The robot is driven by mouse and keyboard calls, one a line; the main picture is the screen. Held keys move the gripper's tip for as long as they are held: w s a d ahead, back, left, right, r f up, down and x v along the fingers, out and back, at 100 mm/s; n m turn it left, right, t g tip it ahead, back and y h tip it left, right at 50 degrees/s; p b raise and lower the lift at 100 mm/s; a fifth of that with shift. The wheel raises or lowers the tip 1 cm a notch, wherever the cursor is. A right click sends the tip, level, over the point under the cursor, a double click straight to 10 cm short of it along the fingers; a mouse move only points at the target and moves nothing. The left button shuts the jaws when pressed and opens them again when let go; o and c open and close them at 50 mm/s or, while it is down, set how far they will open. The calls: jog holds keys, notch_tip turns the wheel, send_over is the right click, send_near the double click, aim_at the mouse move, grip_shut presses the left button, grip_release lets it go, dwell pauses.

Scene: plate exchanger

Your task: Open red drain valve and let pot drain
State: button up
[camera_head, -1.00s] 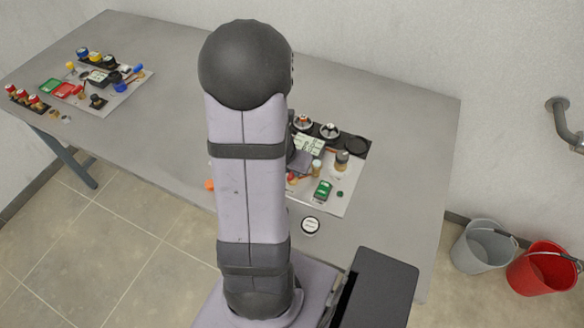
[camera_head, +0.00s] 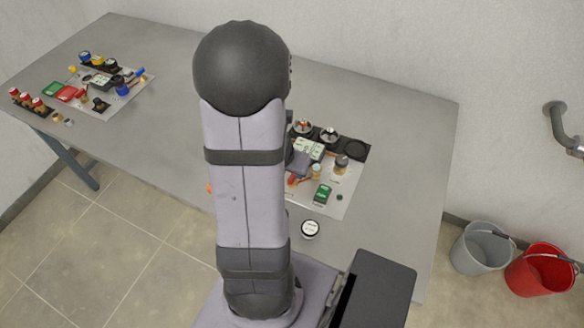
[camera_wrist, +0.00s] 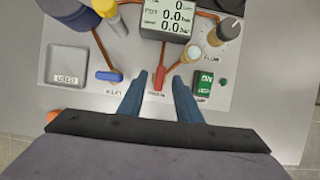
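In the wrist view, the red drain valve handle (camera_wrist: 159,78) is a short red lever on the light panel, joined to an orange pipe below the display. My gripper (camera_wrist: 161,79) has two blue fingers spread apart, one on each side of the red lever, with a visible gap to it. I cannot tell how far above the lever the fingertips are. The red handle also shows small in the head view (camera_head: 292,181), beside my arm. A dark blue round vessel (camera_wrist: 70,9) is partly cut off at the top left; I cannot tell whether it is the pot.
A blue lever (camera_wrist: 108,76) lies left of the red one. A green switch (camera_wrist: 203,84) and a dark knob (camera_wrist: 229,28) stand to the right. The display (camera_wrist: 168,18) reads zeros. A white round piece (camera_head: 310,229) lies on the table (camera_head: 400,150) in front of the panel.

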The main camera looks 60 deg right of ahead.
jog(key=shift+p+v, duration=1.35)
jog(key=shift+v, duration=1.05)
jog(key=s+a+m+g+y, duration=0.25)
jog(key=a+m, duration=0.25)
jog(key=m, duration=0.7)
jog(key=s+a+m+g+y, duration=0.15)
jog(key=s+a+m, duration=0.25)
jog(key=m, duration=0.8)
jog(key=w+a+r+n+t, duration=0.2)
jog(key=w+a+n, duration=0.1)
jog(key=w+a, duration=0.5)
jog(key=w+a+r+n+t, duration=0.2)
jog(key=w+a, duration=0.7)
jog(key=a, duration=0.6)
jog(key=shift+w+r+n+y, duration=0.3)
jog(key=shift+r+n, duration=0.1)
jog(key=shift+r, duration=0.2)
